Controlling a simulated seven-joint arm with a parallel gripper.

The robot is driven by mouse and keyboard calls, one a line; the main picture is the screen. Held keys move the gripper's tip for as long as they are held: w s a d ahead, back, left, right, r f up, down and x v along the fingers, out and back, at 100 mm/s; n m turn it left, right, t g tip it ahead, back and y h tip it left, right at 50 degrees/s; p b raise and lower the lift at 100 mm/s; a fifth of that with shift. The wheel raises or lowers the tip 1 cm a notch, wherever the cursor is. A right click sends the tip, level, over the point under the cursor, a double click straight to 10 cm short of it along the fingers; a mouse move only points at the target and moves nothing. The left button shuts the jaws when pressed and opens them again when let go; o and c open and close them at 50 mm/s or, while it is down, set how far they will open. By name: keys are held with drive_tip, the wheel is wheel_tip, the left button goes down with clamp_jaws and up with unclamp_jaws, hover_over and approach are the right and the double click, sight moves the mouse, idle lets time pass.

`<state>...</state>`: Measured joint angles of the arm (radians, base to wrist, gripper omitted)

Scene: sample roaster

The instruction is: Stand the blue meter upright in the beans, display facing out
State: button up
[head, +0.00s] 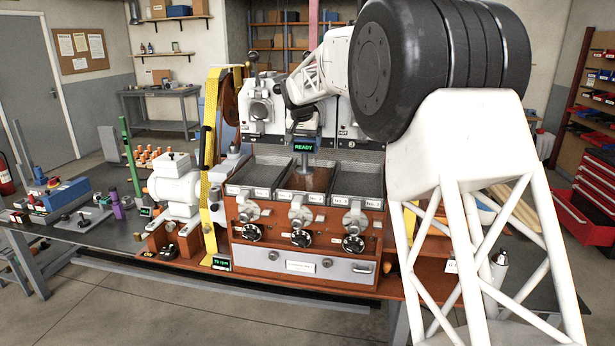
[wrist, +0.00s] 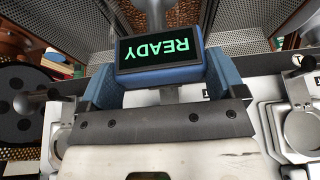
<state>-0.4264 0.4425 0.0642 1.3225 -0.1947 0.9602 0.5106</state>
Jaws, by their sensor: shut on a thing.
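The blue meter (head: 305,146) is upright above the middle tray, its lit display reading READY and facing the head camera. Its grey stem (head: 304,163) points down to the brown beans (head: 312,180); I cannot tell how deep the tip sits. My gripper (head: 304,125) is at the meter from above and behind, shut on it. In the wrist view the meter (wrist: 160,50) sits between the two blue fingers, its display upside down in that picture.
The middle tray stands between a left tray (head: 260,173) and a right tray (head: 357,182) on the brown roaster (head: 240,238). White roaster housings (head: 262,112) rise close behind. My arm hides much of the right side.

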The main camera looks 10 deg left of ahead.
sight(304, 158)
drive_tip(key=shift+f, duration=1.75)
drive_tip(key=shift+f, duration=2.05)
drive_tip(key=o, duration=1.2)
drive_tip(key=shift+f, duration=0.15)
drive_tip(key=shift+c, duration=0.2)
drive_tip(key=shift+r, duration=0.2)
drive_tip(key=v, duration=1.2)
drive_tip(key=shift+d, duration=0.1)
